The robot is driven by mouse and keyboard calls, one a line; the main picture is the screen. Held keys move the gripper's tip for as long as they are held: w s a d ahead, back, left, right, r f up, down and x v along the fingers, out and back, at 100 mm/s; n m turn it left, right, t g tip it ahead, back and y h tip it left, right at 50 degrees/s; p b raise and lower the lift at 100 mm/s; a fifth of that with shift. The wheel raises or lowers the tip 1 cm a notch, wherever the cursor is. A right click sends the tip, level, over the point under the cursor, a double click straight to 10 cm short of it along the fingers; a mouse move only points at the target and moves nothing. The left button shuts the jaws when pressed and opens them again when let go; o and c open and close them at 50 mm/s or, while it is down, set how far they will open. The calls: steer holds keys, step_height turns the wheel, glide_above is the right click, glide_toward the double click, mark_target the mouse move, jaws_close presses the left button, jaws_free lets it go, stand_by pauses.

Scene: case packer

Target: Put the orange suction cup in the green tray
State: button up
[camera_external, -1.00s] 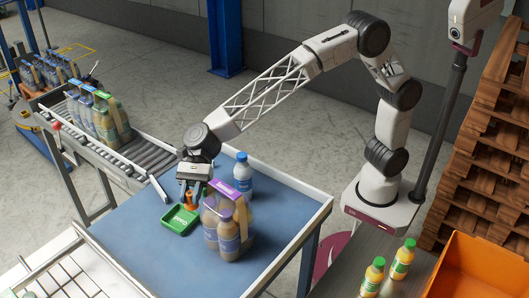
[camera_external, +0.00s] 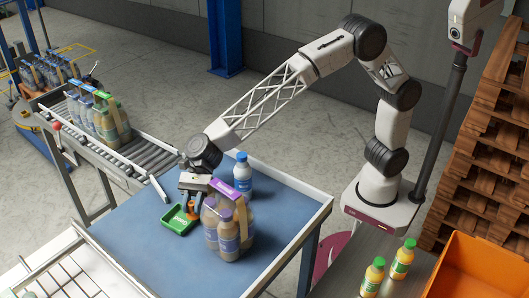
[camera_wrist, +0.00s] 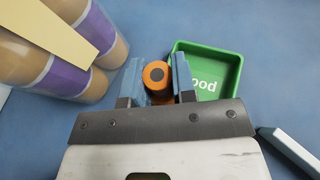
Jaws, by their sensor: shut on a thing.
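The orange suction cup (camera_wrist: 156,76) sits between the two blue fingers of my gripper (camera_wrist: 157,82) in the wrist view. My gripper is shut on it. In the external view my gripper (camera_external: 192,206) is low over the blue table, with a bit of orange (camera_external: 193,199) showing at the fingers. The green tray (camera_wrist: 228,66) lies just right of the fingers in the wrist view, with white lettering on its empty floor. In the external view the tray (camera_external: 176,222) is just left of the gripper. The cup is beside the tray, not over it; its height above the table is unclear.
A pack of bottles with purple labels (camera_external: 228,235) stands close on the gripper's other side. A single blue-capped bottle (camera_external: 242,175) stands behind it. The blue table (camera_external: 165,265) is clear at the front. A roller conveyor (camera_external: 145,152) adjoins its far left edge.

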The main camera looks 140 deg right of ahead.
steer(key=shift+f, duration=0.1)
steer(key=o, duration=0.9)
steer(key=shift+r, duration=0.2)
steer(key=shift+s+d+r, duration=0.15)
steer(key=v, duration=1.1)
steer(key=shift+s+d+r, duration=0.1)
steer(key=shift+s, duration=0.15)
